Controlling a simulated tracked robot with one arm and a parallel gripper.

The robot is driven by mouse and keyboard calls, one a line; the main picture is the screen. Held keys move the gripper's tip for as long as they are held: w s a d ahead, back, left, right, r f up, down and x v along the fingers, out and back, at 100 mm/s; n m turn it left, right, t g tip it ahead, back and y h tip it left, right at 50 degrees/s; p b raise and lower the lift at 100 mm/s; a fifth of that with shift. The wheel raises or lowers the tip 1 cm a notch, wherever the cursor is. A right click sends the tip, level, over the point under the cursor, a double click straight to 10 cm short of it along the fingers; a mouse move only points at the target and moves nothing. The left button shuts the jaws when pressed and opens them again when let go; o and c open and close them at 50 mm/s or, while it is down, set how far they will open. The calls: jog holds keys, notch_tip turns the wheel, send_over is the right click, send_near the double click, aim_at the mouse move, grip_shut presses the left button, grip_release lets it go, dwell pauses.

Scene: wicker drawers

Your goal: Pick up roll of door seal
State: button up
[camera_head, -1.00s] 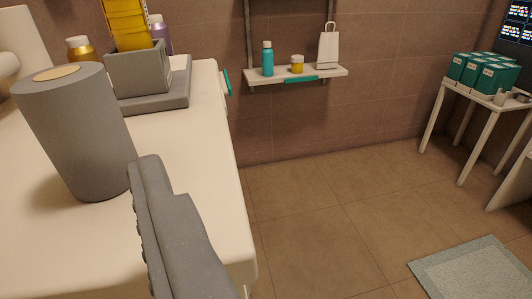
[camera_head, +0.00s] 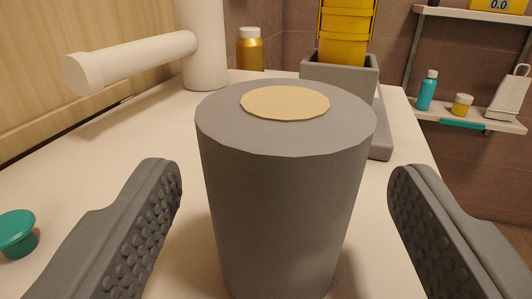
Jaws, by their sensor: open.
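The roll of door seal is most likely the large grey cylinder (camera_head: 283,205) with a tan disc on its top. It stands upright on a white surface, in the middle of the view and close to the camera. My gripper (camera_head: 285,185) is open, with one dark textured finger to the left of the cylinder and one to its right. There is a visible gap on both sides, and neither finger appears to touch it. The cylinder's lower end runs near the bottom edge of the picture.
The white top (camera_head: 110,145) holds a teal knob-like piece (camera_head: 17,233) at left, a white post with a horizontal arm (camera_head: 135,58) behind, a gold bottle (camera_head: 251,50), and a grey holder (camera_head: 341,80) with yellow bins (camera_head: 346,35). A wall shelf (camera_head: 470,115) is at right.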

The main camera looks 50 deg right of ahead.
jog(key=b+x, duration=0.1)
jog(key=x, duration=0.3)
jog(key=shift+w, duration=0.25)
jog(key=shift+r, duration=0.1)
jog(key=c, duration=1.1)
jog(key=shift+a+r+p, duration=0.15)
jog(key=shift+p, duration=0.25)
